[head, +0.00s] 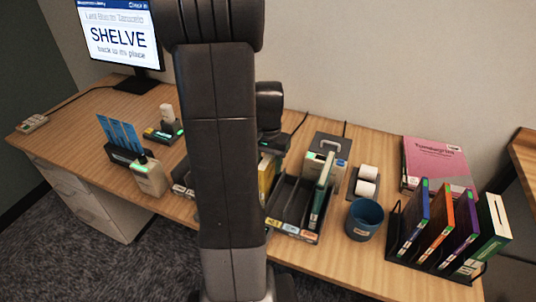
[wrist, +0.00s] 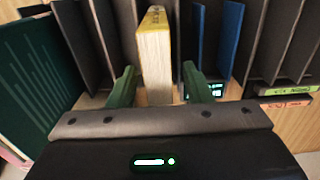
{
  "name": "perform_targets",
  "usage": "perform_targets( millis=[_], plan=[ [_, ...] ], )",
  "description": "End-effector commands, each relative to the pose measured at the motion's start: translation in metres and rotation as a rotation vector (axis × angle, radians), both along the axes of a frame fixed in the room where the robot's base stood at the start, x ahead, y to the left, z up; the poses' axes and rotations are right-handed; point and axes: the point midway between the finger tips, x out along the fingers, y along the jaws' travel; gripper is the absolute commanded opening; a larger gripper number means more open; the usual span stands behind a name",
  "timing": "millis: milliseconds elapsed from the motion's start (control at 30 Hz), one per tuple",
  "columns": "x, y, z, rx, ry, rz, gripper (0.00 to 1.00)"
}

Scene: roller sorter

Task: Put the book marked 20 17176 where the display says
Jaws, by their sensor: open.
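The display (head: 118,38) at the back left reads "SHELVE back to its place". In the wrist view, my gripper (wrist: 159,88) is open. Its two green fingers stand on either side of a book with cream page edges and a yellow cover (wrist: 154,55). I cannot tell whether they touch it. A yellow book (head: 266,176) shows partly in the head view, beside my arm, which hides most of it and my gripper. The number 20 17176 cannot be read on any book.
A dark slotted sorter (head: 283,203) holds a green book (head: 321,196). A blue cup (head: 365,219), paper rolls (head: 367,181) and a rack (head: 394,232) of several books stand to the right. A pink book (head: 437,160) lies behind.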

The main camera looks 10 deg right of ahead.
Motion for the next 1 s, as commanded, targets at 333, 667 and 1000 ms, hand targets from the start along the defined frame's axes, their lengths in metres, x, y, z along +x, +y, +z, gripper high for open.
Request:
perform_targets(
  millis=[333, 667, 1000],
  plan=[
    [0.001, 0.0, 0.063, -0.001, -0.007, 0.0, 0.45],
    [0.001, 0.0, 0.124, -0.001, -0.003, 0.0, 0.45],
    [0.0, 0.0, 0.137, -0.001, -0.001, 0.0, 0.45]
  ],
)
